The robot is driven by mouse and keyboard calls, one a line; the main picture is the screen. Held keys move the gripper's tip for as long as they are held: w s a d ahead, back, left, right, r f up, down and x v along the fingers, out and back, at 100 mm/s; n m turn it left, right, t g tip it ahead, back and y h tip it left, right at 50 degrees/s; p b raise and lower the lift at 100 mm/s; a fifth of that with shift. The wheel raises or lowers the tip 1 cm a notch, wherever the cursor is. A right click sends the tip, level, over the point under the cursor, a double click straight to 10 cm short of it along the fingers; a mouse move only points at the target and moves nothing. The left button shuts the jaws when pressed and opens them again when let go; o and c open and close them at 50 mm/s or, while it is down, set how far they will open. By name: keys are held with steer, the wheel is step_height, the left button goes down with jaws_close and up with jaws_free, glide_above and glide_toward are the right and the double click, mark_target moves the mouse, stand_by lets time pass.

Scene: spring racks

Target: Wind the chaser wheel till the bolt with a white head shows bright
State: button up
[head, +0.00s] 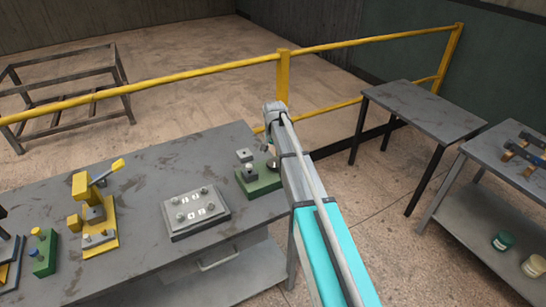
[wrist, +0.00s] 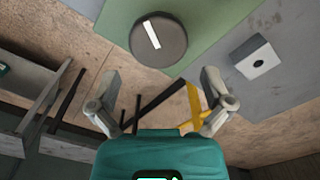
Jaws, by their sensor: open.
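A dark round wheel with a white bar across its face (wrist: 158,40) sits on a green base in the wrist view. In the head view the green base (head: 262,186) is at the table's right end, with the wheel partly hidden by my arm. My gripper (wrist: 160,85) is open and empty, its fingers apart from the wheel, which lies ahead of the gap between them. The head view does not show the fingers. A grey plate (head: 179,224) left of the green base carries several round-headed bolts and small white marks. I cannot tell which bolt has the white head or whether one is bright.
A small grey block with a dark spot (head: 245,155) stands behind the green base; it also shows in the wrist view (wrist: 257,58). A yellow lever fixture (head: 106,234) and a green block (head: 43,262) stand left. A yellow rail (head: 190,77) runs behind the table.

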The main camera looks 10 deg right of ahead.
mark_target(273, 162)
step_height(273, 162, up, 9)
steer(key=n+p, duration=0.8)
steer(key=n, duration=0.6)
steer(key=shift+w+a+r, duration=0.15)
steer(key=shift+a+r, duration=0.05)
steer(key=shift+a, duration=0.05)
steer(key=shift+f, duration=0.25)
step_height(273, 162, down, 13)
steer(key=b, duration=1.3)
steer(key=shift+f, duration=0.2)
steer(key=c, duration=0.8)
